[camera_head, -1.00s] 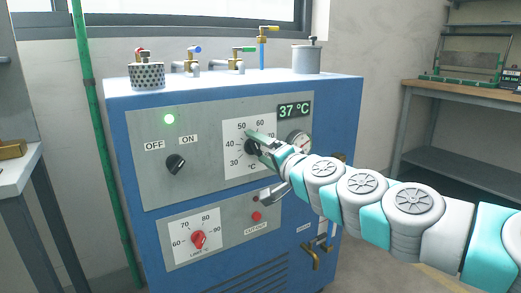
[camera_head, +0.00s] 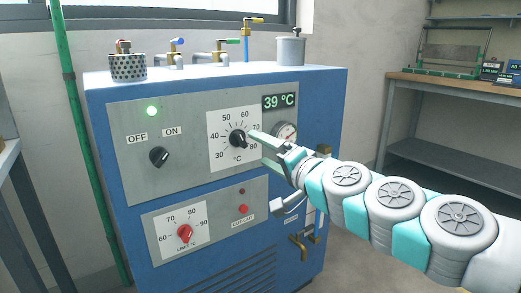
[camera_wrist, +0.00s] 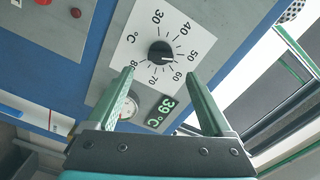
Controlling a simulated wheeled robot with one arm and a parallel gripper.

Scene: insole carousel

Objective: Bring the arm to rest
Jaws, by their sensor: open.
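My gripper (camera_head: 257,148) is open and empty in front of the blue cabinet's control panel (camera_head: 193,110). Its green fingers point toward the black temperature knob (camera_head: 238,139), and the tips stand just right of it in the head view. In the wrist view, the open fingertips (camera_wrist: 160,76) are spread apart, with the black knob (camera_wrist: 161,53) beyond them and nothing between them. The knob's mark looks to be roughly between 50 and 60. My arm reaches in from the right. The display (camera_head: 280,101) reads 39 °C.
A red limit knob (camera_head: 185,233) and red cut-out button (camera_head: 243,209) sit lower. Taps (camera_head: 177,54) and a lidded pot (camera_head: 290,50) stand on top. A workbench (camera_head: 460,84) is at right.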

